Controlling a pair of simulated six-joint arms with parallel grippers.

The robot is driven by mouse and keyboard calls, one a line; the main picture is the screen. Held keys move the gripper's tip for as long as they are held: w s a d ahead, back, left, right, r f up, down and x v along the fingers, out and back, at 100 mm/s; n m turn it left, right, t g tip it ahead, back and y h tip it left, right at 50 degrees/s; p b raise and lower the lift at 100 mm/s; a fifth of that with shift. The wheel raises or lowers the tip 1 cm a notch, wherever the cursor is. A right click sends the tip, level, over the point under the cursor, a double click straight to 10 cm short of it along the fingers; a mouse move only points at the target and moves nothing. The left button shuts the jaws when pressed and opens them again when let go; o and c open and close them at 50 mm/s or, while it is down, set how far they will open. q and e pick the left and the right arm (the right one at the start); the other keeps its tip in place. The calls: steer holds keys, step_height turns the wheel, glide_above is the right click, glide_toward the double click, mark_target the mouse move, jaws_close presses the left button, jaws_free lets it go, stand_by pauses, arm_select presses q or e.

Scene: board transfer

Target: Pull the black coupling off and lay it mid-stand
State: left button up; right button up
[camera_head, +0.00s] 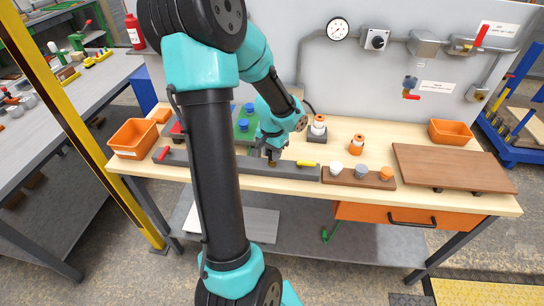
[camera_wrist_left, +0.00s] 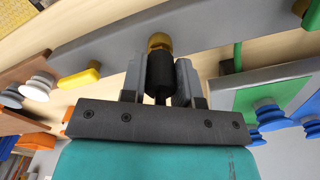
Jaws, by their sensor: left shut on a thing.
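The black coupling (camera_wrist_left: 160,75) sits between the two fingers of my left gripper (camera_wrist_left: 164,82), which is shut on it. Its far end meets a brass fitting (camera_wrist_left: 158,42) on the grey bar (camera_wrist_left: 115,48); no gap shows between them. In the head view my left gripper (camera_head: 272,152) is just above the grey bar (camera_head: 295,171), and the coupling is mostly hidden by it. A wooden stand (camera_head: 455,168) with a bare top is at the right of the bench. My right gripper is not in view.
A brown rack (camera_head: 342,181) with white, grey and orange couplings is right of the bar. A yellow handle (camera_head: 306,163) is close to the gripper. A green block (camera_head: 243,126) with blue knobs is behind. Orange bins (camera_head: 134,138) and (camera_head: 451,132) stand at both ends.

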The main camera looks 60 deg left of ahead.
arm_select(q)
steer(key=shift+r, duration=1.6)
steer(key=shift+r, duration=2.15)
steer(key=shift+w, duration=0.1)
glide_above(316, 155)
steer(key=shift+w+f, duration=0.1)
steer(key=shift+f, duration=0.25)
steer(key=shift+f, duration=3.15)
steer(key=shift+f, duration=1.85)
